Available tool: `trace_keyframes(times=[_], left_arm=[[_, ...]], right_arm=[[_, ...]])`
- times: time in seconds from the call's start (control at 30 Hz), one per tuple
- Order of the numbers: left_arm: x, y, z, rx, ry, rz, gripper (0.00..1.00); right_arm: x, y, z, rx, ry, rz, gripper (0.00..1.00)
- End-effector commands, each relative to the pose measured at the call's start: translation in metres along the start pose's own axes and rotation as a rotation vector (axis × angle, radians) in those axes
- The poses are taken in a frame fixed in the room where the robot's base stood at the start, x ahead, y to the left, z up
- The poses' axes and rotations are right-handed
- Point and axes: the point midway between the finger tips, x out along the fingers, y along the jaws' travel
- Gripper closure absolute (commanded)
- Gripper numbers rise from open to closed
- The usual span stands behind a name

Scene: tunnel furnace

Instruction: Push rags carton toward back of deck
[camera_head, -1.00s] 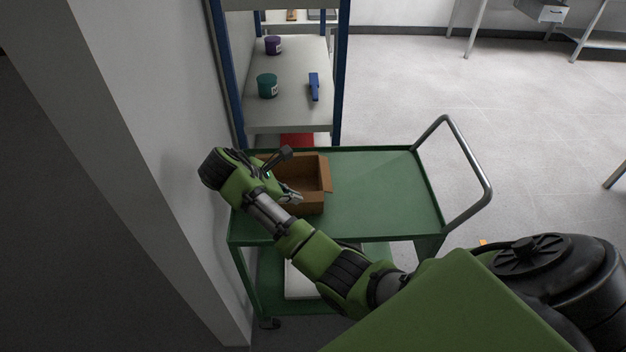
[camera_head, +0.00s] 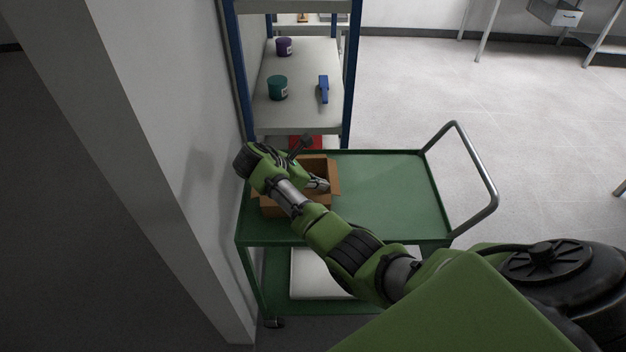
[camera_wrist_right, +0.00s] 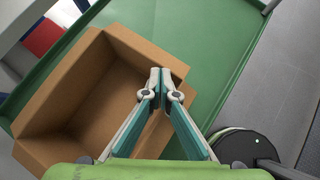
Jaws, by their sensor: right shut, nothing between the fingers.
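The open brown carton (camera_head: 322,167) stands on the left part of the green cart deck (camera_head: 390,195), near its left rim. No label shows on it. My right gripper (camera_head: 322,184) is shut and empty. Its fingertips are at the carton's right side, over or against the wall; contact cannot be told. My right wrist and hand cover the carton's left and middle. In the right wrist view, the closed fingertips (camera_wrist_right: 163,80) overlap the rim of the carton (camera_wrist_right: 75,95), whose visible inside is empty. My left gripper is not in view.
A blue-post shelf behind the cart holds a teal tub (camera_head: 278,88), a purple tub (camera_head: 284,46) and a blue tool (camera_head: 323,89). A grey wall (camera_head: 200,150) stands close on the left. The deck's right half is clear, with a grey handle (camera_head: 490,190) beyond.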

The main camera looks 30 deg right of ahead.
Motion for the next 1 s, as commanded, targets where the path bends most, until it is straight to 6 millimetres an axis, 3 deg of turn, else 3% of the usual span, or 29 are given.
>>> trace_keyframes(times=[0.37,0.73,1.0], left_arm=[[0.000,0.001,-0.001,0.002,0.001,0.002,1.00],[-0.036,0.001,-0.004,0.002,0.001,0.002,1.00],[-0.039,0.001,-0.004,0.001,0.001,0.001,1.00]], right_arm=[[0.004,0.000,0.000,0.001,0.000,0.000,1.00],[0.022,-0.001,0.027,0.001,-0.004,-0.003,1.00],[0.033,0.000,0.029,0.001,-0.001,0.000,1.00]])
